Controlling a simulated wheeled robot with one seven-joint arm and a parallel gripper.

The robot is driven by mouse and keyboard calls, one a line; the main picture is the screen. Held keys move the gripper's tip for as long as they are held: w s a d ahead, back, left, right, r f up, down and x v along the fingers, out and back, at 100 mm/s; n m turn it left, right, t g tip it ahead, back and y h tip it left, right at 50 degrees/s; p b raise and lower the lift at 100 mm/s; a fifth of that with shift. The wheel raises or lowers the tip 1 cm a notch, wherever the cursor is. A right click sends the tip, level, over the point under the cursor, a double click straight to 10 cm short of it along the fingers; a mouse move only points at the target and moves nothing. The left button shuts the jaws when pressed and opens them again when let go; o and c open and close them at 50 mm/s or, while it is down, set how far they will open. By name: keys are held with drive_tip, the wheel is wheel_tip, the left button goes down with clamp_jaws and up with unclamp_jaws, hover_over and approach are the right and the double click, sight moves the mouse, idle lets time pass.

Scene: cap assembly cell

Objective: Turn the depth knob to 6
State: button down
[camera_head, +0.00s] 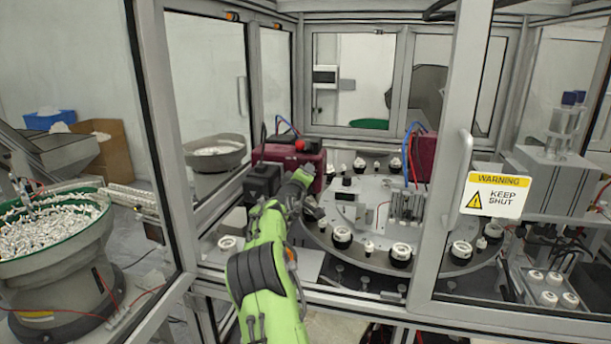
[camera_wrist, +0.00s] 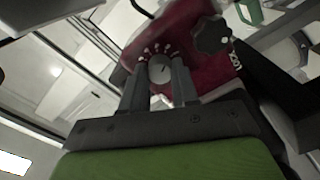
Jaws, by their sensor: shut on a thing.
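The depth knob (camera_wrist: 159,69) is a small grey round knob with a dark pointer line, on the dark red housing (camera_wrist: 193,62) in the wrist view. Pale marks fan around its far side, too small to read, so I cannot tell which number the line points at. My gripper (camera_wrist: 160,75) is shut on the knob, one finger on each side of it. In the head view the dark red housing (camera_head: 275,153) stands beyond the end of my green arm. The knob and my fingertips cannot be made out there.
A black lobed knob (camera_wrist: 211,35) sits on the same housing, right of my fingers. A rotary table (camera_head: 430,262) with several black and white parts lies to the right in the head view. Frame posts and a door with a warning sign (camera_head: 497,194) border the opening.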

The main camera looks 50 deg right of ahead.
drive_tip(key=shift+n, duration=0.3)
idle(0.4)
drive_tip(key=c, duration=0.8)
unclamp_jaws()
drive_tip(key=shift+c, duration=0.2)
drive_tip(key=shift+a+f, duration=0.1)
